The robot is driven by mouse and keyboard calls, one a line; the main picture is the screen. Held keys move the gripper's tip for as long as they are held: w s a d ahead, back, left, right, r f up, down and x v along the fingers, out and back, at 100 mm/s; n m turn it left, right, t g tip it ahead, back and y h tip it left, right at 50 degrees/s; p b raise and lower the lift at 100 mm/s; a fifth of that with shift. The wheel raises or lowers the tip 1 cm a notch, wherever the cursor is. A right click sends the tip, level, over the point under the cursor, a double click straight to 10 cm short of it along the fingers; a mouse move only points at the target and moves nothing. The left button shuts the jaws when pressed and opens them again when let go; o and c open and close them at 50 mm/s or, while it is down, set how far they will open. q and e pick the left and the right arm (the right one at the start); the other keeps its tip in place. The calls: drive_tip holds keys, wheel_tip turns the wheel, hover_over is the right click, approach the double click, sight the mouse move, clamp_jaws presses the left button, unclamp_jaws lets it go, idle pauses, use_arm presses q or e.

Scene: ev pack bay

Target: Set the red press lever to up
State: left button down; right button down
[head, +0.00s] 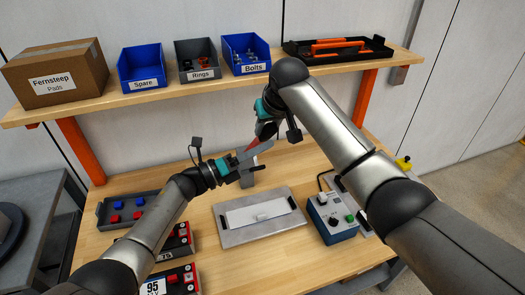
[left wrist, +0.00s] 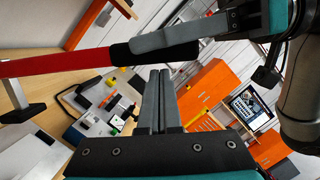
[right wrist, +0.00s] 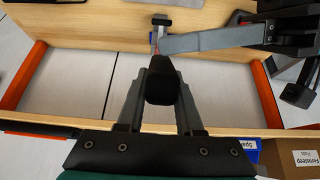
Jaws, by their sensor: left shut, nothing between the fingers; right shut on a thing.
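The red press lever (head: 252,146) rises from the grey press (head: 248,178) at the back of the bench, and its upper end slants toward my right gripper. In the left wrist view the red lever (left wrist: 60,64) ends in a black grip (left wrist: 130,52). My right gripper (head: 264,134) is shut on that black grip, which also shows between its fingers in the right wrist view (right wrist: 162,82). My left gripper (head: 268,148) is shut and empty, close beside the lever; its closed fingers show in the left wrist view (left wrist: 158,75). The fingers partly hide the lever in the head view.
A grey plate (head: 228,236) lies at the bench front. A blue control box (head: 333,222) stands right of it. A grey tray (head: 108,212) is at left. A shelf (head: 200,93) with bins and a carton runs above the bench, near my right gripper.

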drive_tip(key=shift+w+r, duration=0.1)
drive_tip(key=shift+r, duration=0.1)
use_arm(q)
drive_tip(key=shift+w+a+r+n, duration=0.3)
drive_tip(key=shift+w+r+n, duration=0.1)
drive_tip(key=shift+w+r, duration=0.35)
drive_tip(key=shift+w+a+r, duration=0.15)
drive_tip(key=shift+w+r, duration=0.15)
drive_tip(key=shift+r, duration=0.05)
use_arm(e)
drive_tip(key=shift+a+f, duration=0.1)
drive_tip(key=shift+f, duration=0.1)
drive_tip(key=c, duration=1)
unclamp_jaws()
drive_tip(key=shift+f, duration=0.1)
use_arm(q)
drive_tip(key=shift+s+f, duration=0.1)
drive_tip(key=shift+s, duration=0.05)
use_arm(e)
drive_tip(key=o, duration=0.4)
use_arm(q)
drive_tip(key=shift+f, duration=0.1)
use_arm(e)
drive_tip(key=shift+o, duration=0.2)
